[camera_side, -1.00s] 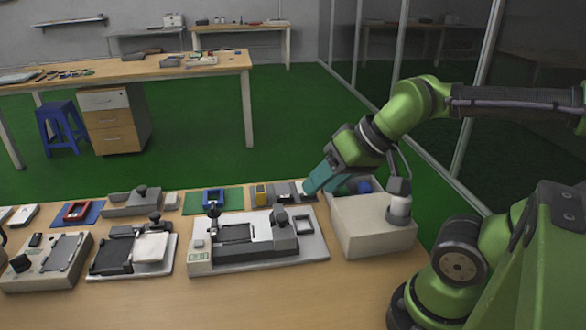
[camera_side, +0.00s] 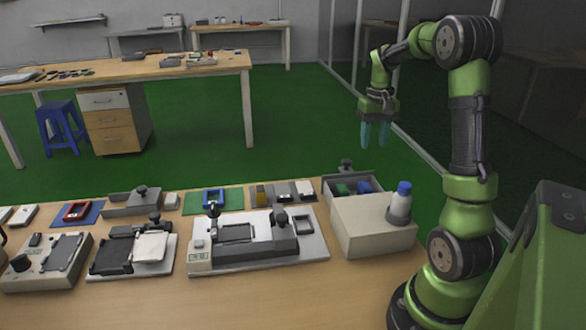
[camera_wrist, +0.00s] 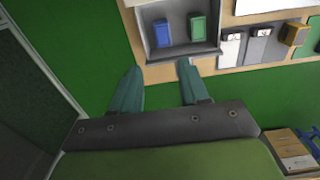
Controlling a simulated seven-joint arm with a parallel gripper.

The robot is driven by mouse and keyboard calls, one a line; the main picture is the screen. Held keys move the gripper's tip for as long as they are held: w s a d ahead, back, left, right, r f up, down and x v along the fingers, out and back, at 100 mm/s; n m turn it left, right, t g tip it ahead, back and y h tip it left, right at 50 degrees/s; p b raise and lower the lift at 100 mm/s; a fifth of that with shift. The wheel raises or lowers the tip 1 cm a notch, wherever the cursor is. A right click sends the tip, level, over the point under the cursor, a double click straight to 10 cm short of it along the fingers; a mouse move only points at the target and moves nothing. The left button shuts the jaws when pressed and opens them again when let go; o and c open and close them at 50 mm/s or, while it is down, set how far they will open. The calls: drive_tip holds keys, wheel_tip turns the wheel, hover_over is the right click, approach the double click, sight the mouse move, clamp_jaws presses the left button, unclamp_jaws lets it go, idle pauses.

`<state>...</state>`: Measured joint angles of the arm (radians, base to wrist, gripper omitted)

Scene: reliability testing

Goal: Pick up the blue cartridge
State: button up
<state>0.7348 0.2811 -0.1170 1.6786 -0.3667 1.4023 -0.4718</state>
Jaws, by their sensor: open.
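A blue cartridge (camera_side: 364,187) lies in the open grey box compartment at the right of the bench. It also shows in the wrist view (camera_wrist: 162,33), beside a green cartridge (camera_wrist: 197,28) in the same compartment. My gripper (camera_side: 374,143) has teal fingers pointing down and is raised well above the box, with nothing between them. In the wrist view the fingers (camera_wrist: 160,72) are apart, and the blue cartridge is beyond them, towards the top of the picture. The compartment's walls partly hide both cartridges in the side view.
Air around my gripper is free.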

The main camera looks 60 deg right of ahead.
approach(366, 185)
drive_tip(key=f, duration=0.5)
drive_tip(key=shift+s+a+f, duration=0.1)
drive_tip(key=shift+s+f, duration=0.1)
drive_tip(key=shift+f, duration=0.05)
drive_tip(key=f, duration=0.5)
drive_tip(key=shift+w, duration=0.2)
drive_tip(key=c, duration=0.7)
